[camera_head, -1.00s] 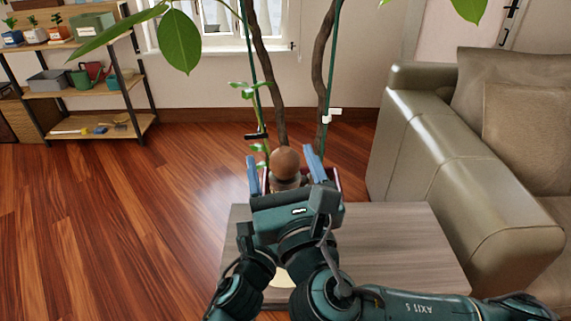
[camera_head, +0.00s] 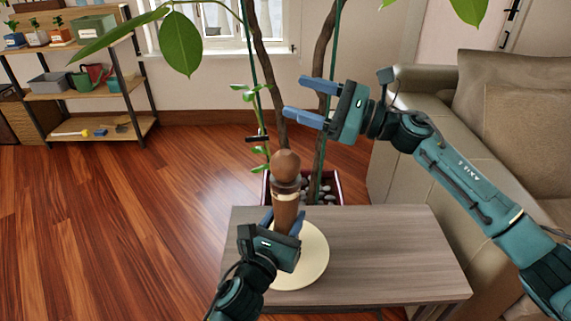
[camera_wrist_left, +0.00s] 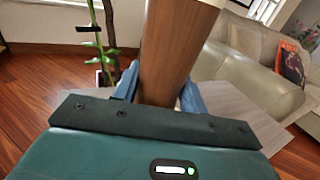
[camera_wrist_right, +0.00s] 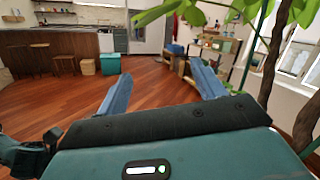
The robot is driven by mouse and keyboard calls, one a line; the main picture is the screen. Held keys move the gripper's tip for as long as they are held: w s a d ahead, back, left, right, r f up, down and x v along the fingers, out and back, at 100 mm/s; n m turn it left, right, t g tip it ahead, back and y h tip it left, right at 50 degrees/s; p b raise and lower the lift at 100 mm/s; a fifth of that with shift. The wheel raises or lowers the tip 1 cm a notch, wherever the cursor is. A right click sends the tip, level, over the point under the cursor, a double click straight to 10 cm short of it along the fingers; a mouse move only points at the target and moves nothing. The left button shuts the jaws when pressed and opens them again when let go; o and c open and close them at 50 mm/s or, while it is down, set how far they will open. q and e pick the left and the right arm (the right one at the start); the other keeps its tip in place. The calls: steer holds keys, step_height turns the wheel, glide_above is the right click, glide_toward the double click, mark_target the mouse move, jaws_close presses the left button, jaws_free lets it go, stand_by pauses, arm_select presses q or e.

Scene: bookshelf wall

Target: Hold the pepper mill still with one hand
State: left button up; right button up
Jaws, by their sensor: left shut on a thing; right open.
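The brown wooden pepper mill (camera_head: 286,197) stands upright on a round cream plate or board (camera_head: 313,262) on the low table. It has a rounded top and a pale band below it. My left gripper (camera_head: 283,222) is shut on its lower body, with a blue finger on each side; the mill also shows between the fingers in the left wrist view (camera_wrist_left: 172,58). The mill's foot is hidden behind my left gripper. My right gripper (camera_head: 312,100) is raised up and to the right of the mill, apart from it, open and empty; its fingers are spread in the right wrist view (camera_wrist_right: 160,88).
The grey-brown table (camera_head: 385,250) has free room to the right. A potted plant with stones in a dark red planter (camera_head: 334,187) stands behind the table. A leather sofa (camera_head: 420,150) is at the right. A shelf (camera_head: 105,85) stands at the far left.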

mark_target(285, 168)
steer(key=s+d+f+n+g+h, duration=0.1)
steer(key=s+d+f+n+g, duration=0.1)
steer(key=s+d+f+g, duration=0.55)
steer(key=shift+g, duration=0.65)
steer(key=a, duration=0.3)
steer(key=a+f, duration=0.1)
steer(key=a, duration=0.7)
steer(key=shift+s+a+f, duration=0.2)
steer(key=shift+s, duration=0.1)
steer(key=shift+c, duration=0.6)
steer(key=c, duration=0.8)
steer(key=shift+m+t, duration=0.6)
steer(key=shift+c, duration=0.2)
steer(key=m+t, duration=0.1)
steer(key=t, duration=0.1)
steer(key=shift+s+f+m+t, duration=0.1)
steer(key=shift+m+t, duration=0.3)
steer(key=shift+f+m+t+h, duration=0.1)
steer(key=shift+m+t+h, duration=0.3)
steer(key=shift+m+t, duration=0.7)
steer(key=shift+m+t+h, duration=0.4)
steer(key=shift+m+t, duration=0.2)
steer(key=shift+t, duration=0.9)
